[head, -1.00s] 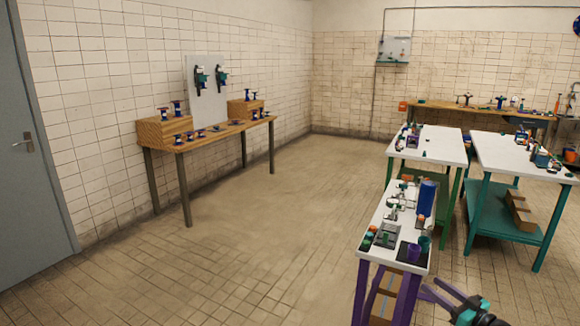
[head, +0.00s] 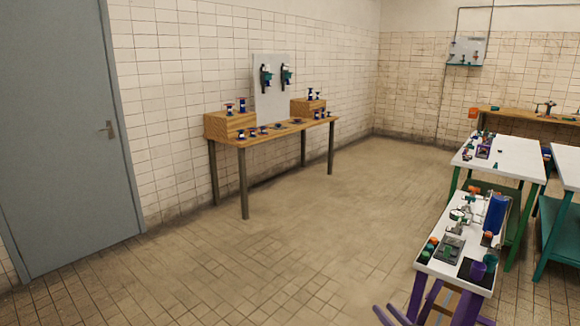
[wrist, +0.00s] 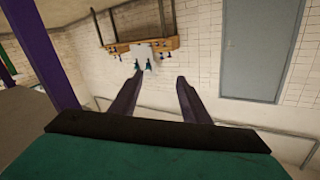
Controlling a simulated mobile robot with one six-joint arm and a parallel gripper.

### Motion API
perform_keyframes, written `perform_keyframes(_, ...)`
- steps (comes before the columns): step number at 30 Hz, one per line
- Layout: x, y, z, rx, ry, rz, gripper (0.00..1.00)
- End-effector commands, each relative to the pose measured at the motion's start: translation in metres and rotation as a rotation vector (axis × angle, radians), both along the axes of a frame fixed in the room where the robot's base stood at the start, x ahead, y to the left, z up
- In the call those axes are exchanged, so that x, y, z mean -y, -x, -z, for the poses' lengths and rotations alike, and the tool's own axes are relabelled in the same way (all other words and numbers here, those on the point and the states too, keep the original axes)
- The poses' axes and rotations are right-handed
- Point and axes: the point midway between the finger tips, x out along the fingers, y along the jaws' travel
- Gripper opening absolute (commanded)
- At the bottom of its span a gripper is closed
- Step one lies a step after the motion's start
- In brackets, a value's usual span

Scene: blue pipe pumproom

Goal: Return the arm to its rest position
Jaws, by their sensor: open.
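My gripper (head: 392,314) shows at the bottom edge of the head view, right of centre, with only its purple fingers in the picture. In the wrist view my gripper (wrist: 155,82) has its two fingers spread apart with nothing between them. The wrist picture is turned over, with the wooden wall table and the door hanging from the top. The gripper is low, in front of and left of the purple-legged table in the head view. The rest of my arm is out of the head view.
A white-topped table with purple legs (head: 440,268) stands close at the right, loaded with small parts and a blue cylinder (head: 495,215). A wooden table (head: 285,132) stands along the left wall. A grey door (head: 65,140) is at far left. The middle floor is clear.

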Motion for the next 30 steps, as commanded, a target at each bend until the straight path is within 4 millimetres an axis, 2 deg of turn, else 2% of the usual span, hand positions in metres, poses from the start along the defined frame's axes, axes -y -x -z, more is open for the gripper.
perform_keyframes(1, -0.014, -0.001, 0.010, -0.018, -0.005, 0.012, 0.42)
perform_keyframes(6, -0.045, -0.006, 0.044, -0.091, -0.004, 0.091, 0.42)
perform_keyframes(14, -0.081, 0.008, 0.112, -0.266, 0.038, 0.227, 0.42)
perform_keyframes(23, -0.104, 0.056, 0.194, -0.529, 0.133, 0.353, 0.42)
perform_keyframes(30, -0.113, 0.117, 0.252, -0.779, 0.227, 0.413, 0.42)
